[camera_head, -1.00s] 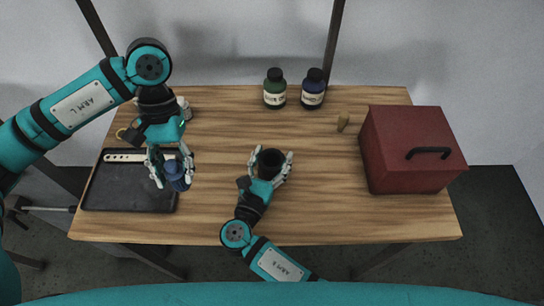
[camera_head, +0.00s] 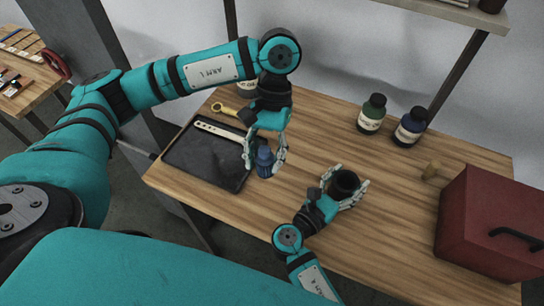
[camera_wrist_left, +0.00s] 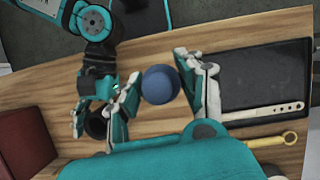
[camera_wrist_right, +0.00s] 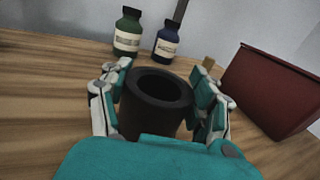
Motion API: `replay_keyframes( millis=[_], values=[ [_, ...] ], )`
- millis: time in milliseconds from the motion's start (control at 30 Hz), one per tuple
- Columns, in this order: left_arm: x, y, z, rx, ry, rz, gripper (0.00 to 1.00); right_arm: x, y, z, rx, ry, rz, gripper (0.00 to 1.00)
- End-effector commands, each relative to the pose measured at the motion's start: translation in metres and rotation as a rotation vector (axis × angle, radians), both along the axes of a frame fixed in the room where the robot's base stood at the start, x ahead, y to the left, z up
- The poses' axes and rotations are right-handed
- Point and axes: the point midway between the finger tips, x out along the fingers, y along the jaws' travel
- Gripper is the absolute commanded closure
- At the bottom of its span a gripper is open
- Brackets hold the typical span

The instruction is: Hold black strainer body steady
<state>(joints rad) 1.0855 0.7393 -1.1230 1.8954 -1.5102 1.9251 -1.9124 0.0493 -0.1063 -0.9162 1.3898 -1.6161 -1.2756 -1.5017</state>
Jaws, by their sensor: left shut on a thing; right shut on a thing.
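The black strainer body (camera_head: 344,183) is an open-topped dark cylinder near the middle of the table. My right gripper (camera_head: 343,190) is shut on it, with fingers on both sides. In the right wrist view the strainer body (camera_wrist_right: 157,101) stands upright between the fingers, its mouth facing up. My left gripper (camera_head: 265,158) is shut on a small blue ribbed piece (camera_head: 265,161), held near the right edge of the tray. In the left wrist view the blue piece (camera_wrist_left: 160,84) shows as a round top between the fingers. Whether it clears the table is unclear.
A black tray (camera_head: 190,152) holds a pale perforated strip (camera_head: 217,131). A brass wrench (camera_head: 222,109) lies behind. Green (camera_head: 372,114) and blue (camera_head: 410,127) bottles stand at the back, near a small wooden piece (camera_head: 431,172). A red toolbox (camera_head: 480,220) is at right.

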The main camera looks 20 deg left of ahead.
Motion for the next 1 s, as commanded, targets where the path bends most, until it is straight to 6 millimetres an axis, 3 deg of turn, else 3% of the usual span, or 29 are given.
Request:
replay_keyframes(
  millis=[300,500,667,1000],
  values=[
    [0.061,-0.111,0.002,-0.008,-0.015,0.485,0.9,0.0,0.0,-0.001,0.001,0.002,0.001,0.89],
    [0.082,-0.161,0.006,-0.005,0.007,0.714,0.9,0.0,0.0,-0.001,0.001,0.002,0.0,0.89],
    [0.088,-0.175,0.007,-0.002,0.015,0.782,0.9,0.0,0.0,-0.001,0.0,0.002,0.0,0.89],
    [0.088,-0.175,0.007,-0.002,0.016,0.785,0.9,0.0,0.0,-0.001,0.001,0.002,0.0,0.89]
  ],
)
